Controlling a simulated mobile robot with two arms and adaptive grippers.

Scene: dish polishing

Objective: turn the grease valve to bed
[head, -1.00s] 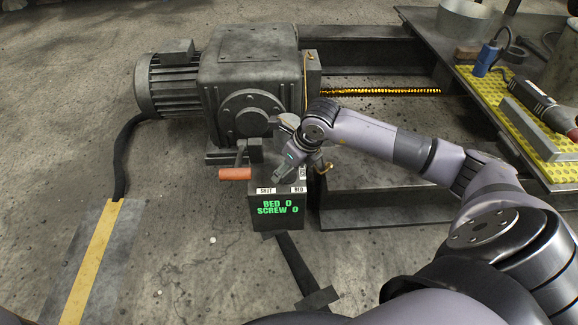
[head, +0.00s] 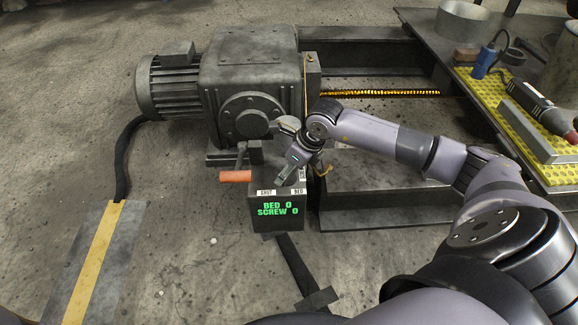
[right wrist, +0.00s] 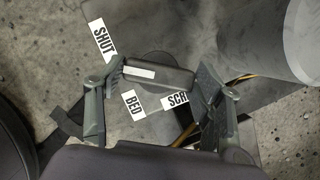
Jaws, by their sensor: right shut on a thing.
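The grease valve is a dark bar handle (right wrist: 160,74) with a white stripe toward its left end, seen in the right wrist view. The stripe points left, between the SHUT label (right wrist: 103,40) and the BED label (right wrist: 133,104). A partly hidden SCREW label (right wrist: 177,99) lies below the handle. My right gripper (right wrist: 160,80) is shut on the handle, with a finger at each end. In the head view, my right gripper (head: 287,178) hides the handle on top of the dark valve box (head: 277,220). The box's green display reads BED 0, SCREW 0. My left gripper is out of view.
A gearbox with motor (head: 248,85) stands right behind the box. An orange-handled lever (head: 236,176) is close to the box's left. A greasy screw (head: 385,92) runs right between steel rails. A bench (head: 422,22) with tools is at right. Floor at left is mostly open.

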